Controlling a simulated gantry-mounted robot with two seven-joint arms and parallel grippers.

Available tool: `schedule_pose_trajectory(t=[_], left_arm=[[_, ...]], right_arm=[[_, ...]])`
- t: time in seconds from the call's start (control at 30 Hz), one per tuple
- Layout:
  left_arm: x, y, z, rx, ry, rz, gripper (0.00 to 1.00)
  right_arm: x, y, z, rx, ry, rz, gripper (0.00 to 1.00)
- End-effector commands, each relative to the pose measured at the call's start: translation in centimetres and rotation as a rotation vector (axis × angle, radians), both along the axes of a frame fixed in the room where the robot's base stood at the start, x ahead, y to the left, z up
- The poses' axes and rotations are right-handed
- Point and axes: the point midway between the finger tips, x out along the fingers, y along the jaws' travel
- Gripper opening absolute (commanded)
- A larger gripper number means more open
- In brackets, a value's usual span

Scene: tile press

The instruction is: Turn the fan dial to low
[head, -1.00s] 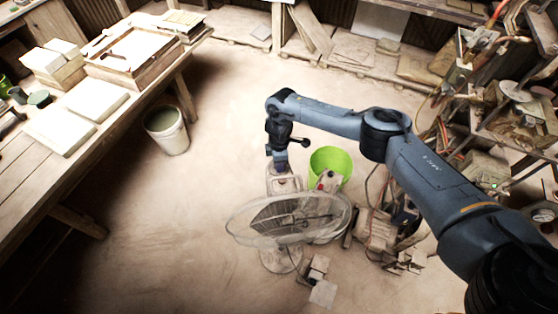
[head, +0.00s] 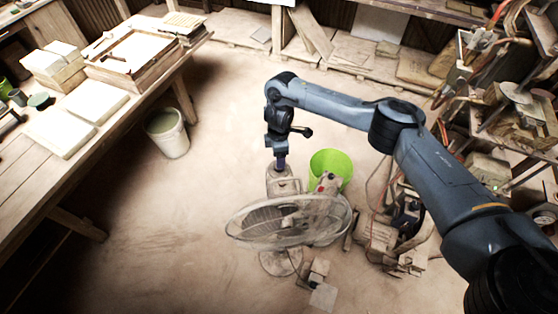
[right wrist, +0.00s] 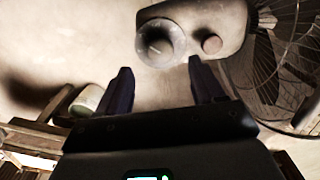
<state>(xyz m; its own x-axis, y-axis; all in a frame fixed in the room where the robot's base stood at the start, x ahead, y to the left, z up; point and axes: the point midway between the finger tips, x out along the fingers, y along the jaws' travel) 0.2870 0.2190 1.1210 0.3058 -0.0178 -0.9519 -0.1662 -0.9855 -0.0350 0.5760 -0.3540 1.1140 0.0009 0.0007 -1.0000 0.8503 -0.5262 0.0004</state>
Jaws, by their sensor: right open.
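The grey pedestal fan (head: 278,219) stands on the floor in the head view, its wire cage facing up and towards me. Its control box (head: 283,185) is just behind the cage. In the right wrist view, a large round dial (right wrist: 160,42) with a pale pointer line sits on this box beside a smaller round knob (right wrist: 211,44). My right gripper (right wrist: 161,65) is open and empty, its two fingertips just short of the large dial and apart from it. In the head view the right gripper (head: 281,165) is above the control box. My left gripper is not in view.
A bright green bucket (head: 331,162) stands right behind the fan. Small blocks (head: 322,296) lie by its base. A workbench (head: 40,185) with tiles and a white bucket (head: 167,135) are at the left. Cluttered shelves fill the right.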

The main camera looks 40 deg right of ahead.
Motion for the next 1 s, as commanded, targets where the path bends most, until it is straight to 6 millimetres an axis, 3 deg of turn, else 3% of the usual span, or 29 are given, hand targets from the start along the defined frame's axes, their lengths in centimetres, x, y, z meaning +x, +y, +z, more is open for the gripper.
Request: schedule_pose_trajectory(t=[0.1,0.3,1.0], left_arm=[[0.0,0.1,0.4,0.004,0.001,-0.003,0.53],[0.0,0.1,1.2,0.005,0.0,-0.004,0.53],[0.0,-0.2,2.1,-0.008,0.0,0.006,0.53]], right_arm=[[0.1,-0.1,2.2,-0.002,-0.003,0.001,0.68],[0.0,0.0,4.5,-0.002,-0.001,0.001,0.68],[0.0,0.0,5.8,-0.001,0.001,0.0,0.68]])
